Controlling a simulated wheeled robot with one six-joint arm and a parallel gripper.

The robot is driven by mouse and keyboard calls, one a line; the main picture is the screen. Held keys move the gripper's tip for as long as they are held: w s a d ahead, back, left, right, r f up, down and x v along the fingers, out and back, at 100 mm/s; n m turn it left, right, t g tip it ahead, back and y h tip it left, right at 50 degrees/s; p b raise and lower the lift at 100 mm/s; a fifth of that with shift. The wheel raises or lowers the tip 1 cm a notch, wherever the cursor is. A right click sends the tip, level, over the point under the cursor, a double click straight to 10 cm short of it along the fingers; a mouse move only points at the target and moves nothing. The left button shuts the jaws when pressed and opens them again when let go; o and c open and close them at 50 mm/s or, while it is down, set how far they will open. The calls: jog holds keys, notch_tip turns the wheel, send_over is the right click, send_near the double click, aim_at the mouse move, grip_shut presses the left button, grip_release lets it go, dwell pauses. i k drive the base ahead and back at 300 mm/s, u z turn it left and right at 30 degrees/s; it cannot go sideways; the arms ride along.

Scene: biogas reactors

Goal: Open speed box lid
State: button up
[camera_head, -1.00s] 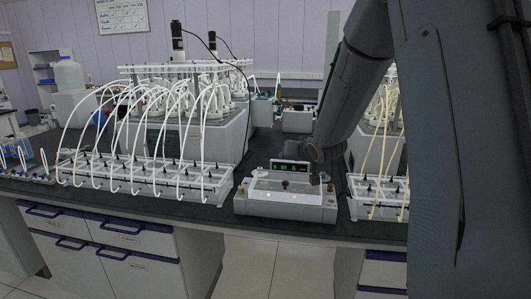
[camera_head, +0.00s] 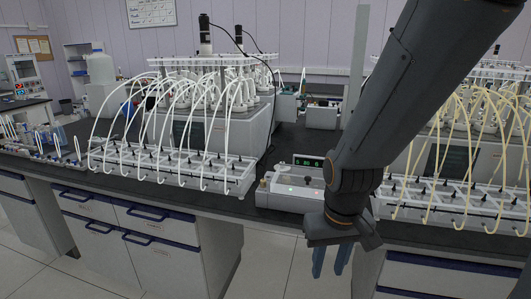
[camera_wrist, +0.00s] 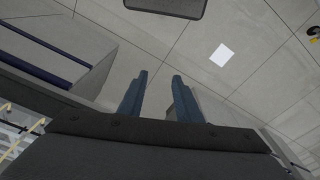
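The speed box (camera_head: 291,188) is a light grey box with a green-lit display (camera_head: 308,162), on the dark bench between two tube racks in the head view. Its right part is hidden behind my arm, and I cannot make out the lid's state. My gripper (camera_head: 331,270) hangs in front of the bench edge, to the right of and below the box, pointing down. Its two blue fingers are apart with nothing between them. In the wrist view my gripper (camera_wrist: 159,90) shows open over the floor, and the box is not in view.
A rack with white tubes (camera_head: 175,165) stands left of the box, and a rack with yellow tubes (camera_head: 455,200) stands right of it. Reactor units stand behind both. Drawers with blue handles (camera_head: 150,238) lie under the bench. The floor (camera_head: 265,265) in front is clear.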

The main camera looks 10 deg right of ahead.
aim_at(293, 190)
jog(key=z, duration=0.15)
jog(key=k, duration=0.9)
jog(key=i, duration=0.5)
